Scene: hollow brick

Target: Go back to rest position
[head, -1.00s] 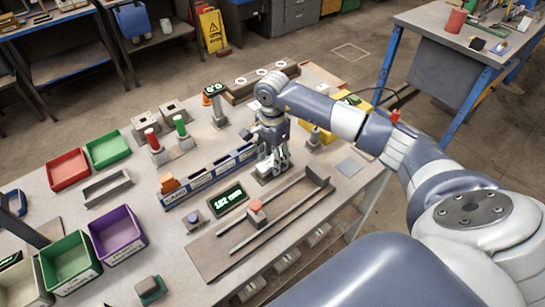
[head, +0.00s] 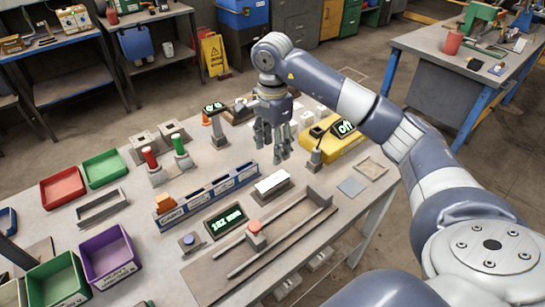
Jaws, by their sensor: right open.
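My right gripper (head: 272,150) is above the workbench, fingers pointing down. Its fingers are apart with nothing seen between them. Below it on the bench, a white block (head: 272,182) sits on a grey holder (head: 265,192), apart from the fingers. My left gripper is not in view. The hollow brick cannot be made out with certainty.
The bench holds a blue labelled rack (head: 207,195), a slide rail with a red-topped block (head: 254,226), a display (head: 225,221), a yellow box (head: 335,142), and red (head: 63,186), green (head: 104,168) and purple bins (head: 108,255). The space above the bench is clear around my gripper.

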